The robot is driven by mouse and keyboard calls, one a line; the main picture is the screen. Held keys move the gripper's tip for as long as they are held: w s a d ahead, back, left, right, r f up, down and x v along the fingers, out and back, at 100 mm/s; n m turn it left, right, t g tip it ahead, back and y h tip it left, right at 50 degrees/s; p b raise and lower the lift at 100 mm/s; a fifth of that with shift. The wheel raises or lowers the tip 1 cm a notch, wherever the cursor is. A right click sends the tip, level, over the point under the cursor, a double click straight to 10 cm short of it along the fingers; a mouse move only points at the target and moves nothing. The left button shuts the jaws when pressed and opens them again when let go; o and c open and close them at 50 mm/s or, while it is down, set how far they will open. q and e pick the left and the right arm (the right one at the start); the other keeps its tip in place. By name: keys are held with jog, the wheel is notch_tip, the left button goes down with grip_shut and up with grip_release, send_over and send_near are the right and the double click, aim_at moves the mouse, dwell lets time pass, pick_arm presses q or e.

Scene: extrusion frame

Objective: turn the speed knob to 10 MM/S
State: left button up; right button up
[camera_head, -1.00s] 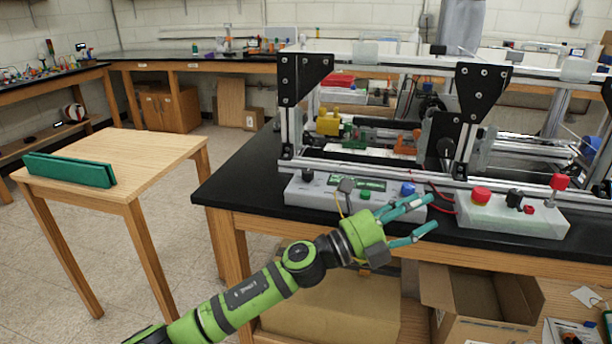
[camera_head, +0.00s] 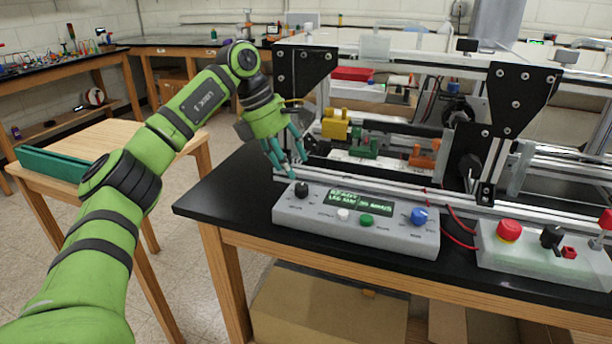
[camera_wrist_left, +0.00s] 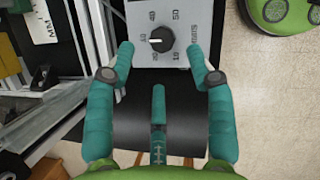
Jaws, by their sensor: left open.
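The speed knob (camera_head: 301,189) is a black round knob at the left end of the grey control box (camera_head: 350,231). In the left wrist view the knob (camera_wrist_left: 161,39) sits on a grey dial face with numbers from 10 to 50 around it. Its white pointer mark faces left, seemingly toward 30. The box's green display (camera_head: 362,202) seems to read READY and 30 MM/S. My left gripper (camera_head: 295,168) is open, with its fingers pointing down just above the knob. In the wrist view the knob lies between the spread fingertips, apart from them. My right gripper is not in view.
The box also has a white button (camera_head: 343,215), a green button (camera_head: 366,220) and a blue knob (camera_head: 418,215). The extrusion frame (camera_head: 375,181) rises right behind it. A second box with a red button (camera_head: 508,231) stands to the right. The black bench top (camera_head: 225,196) is bare at left.

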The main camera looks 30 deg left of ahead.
aim_at(301, 186)
pick_arm(q)
jog(key=x, duration=0.4)
jog(key=shift+s+d+f, duration=0.1)
jog(key=shift+s+f, duration=0.05)
jog(key=shift+x, duration=0.8)
jog(key=c, duration=1)
jog(key=shift+c, duration=0.4)
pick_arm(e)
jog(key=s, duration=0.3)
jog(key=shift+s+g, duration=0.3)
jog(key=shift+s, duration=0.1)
